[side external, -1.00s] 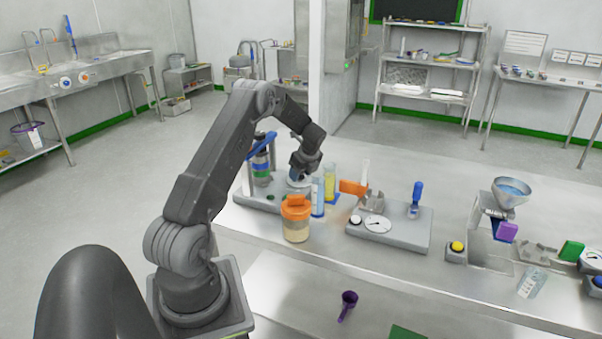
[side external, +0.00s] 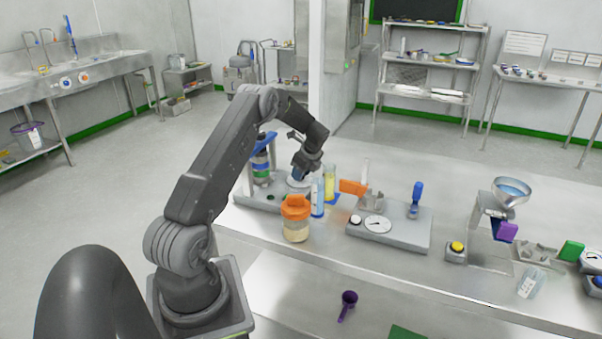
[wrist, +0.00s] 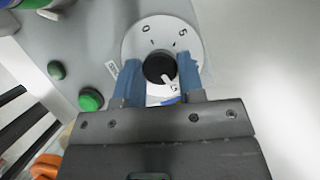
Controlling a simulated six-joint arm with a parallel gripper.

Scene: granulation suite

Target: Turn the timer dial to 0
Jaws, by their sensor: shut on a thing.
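The timer dial (wrist: 139,38) is a white disc with a black round knob (wrist: 156,66) in the wrist view. A white pointer mark on the knob points to the lower right, away from the printed 0 at the upper left and the 5 at the upper right. Another marking near the pointer is partly hidden. My gripper (wrist: 159,78) is shut on the knob, with one blue finger on each side. In the side view my gripper (side external: 299,176) is low over the grey device base (side external: 258,200), and the knob is hidden.
Beside the dial is a green button (wrist: 91,99). An orange-lidded jar (side external: 296,220), a blue cylinder (side external: 317,197) and a yellow cylinder (side external: 330,181) stand close to my gripper. A scale (side external: 392,234) lies to the right. Bare bench shows in front.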

